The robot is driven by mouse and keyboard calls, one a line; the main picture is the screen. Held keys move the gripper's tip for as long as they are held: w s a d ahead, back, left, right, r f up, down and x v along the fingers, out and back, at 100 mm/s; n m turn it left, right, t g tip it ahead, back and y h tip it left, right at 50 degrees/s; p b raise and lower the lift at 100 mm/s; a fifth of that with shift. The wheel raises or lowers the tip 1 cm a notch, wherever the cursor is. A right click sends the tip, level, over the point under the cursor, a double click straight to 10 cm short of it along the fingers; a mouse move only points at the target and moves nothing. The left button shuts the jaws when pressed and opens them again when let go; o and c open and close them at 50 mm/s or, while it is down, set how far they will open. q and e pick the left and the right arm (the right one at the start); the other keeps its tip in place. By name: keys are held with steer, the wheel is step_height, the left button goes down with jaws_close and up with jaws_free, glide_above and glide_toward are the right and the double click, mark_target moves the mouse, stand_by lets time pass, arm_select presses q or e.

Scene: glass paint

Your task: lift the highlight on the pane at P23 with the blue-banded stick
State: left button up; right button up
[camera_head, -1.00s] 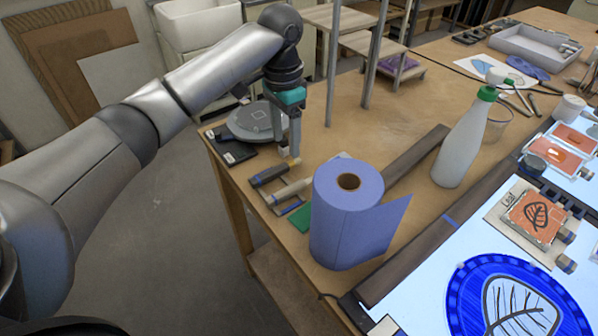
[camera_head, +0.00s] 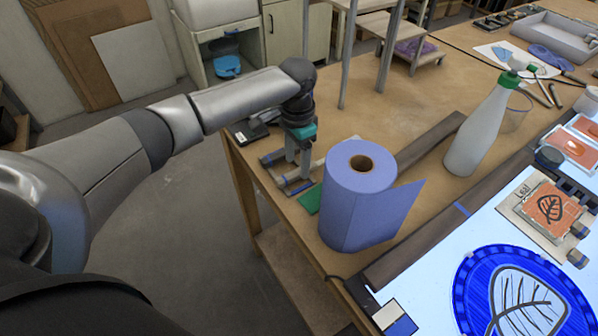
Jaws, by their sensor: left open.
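My left gripper (camera_head: 298,165) points down over the small stick rest at the left edge of the table; its fingers look apart, with nothing clearly between them. A short blue piece (camera_head: 300,187) shows beside the fingertips, but I cannot tell whether it is the stick's band. The fingers and arm partly hide the sticks. A round blue pane (camera_head: 470,270) with a leaf drawing lies on the lit panel at lower right. A small orange pane (camera_head: 567,212) with a dark leaf lies above it. No P23 label is readable. My right gripper is out of view.
A blue paper roll (camera_head: 350,215) stands just right of my left gripper. A white bottle with a green cap (camera_head: 478,135) stands farther right. A dark wooden bar (camera_head: 430,140) lies behind the roll. The table behind the gripper is mostly clear.

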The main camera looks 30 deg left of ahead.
arm_select(q)
step_height(320, 180, down, 2)
steer(key=shift+f, duration=0.15)
jaws_close()
stand_by(0.5)
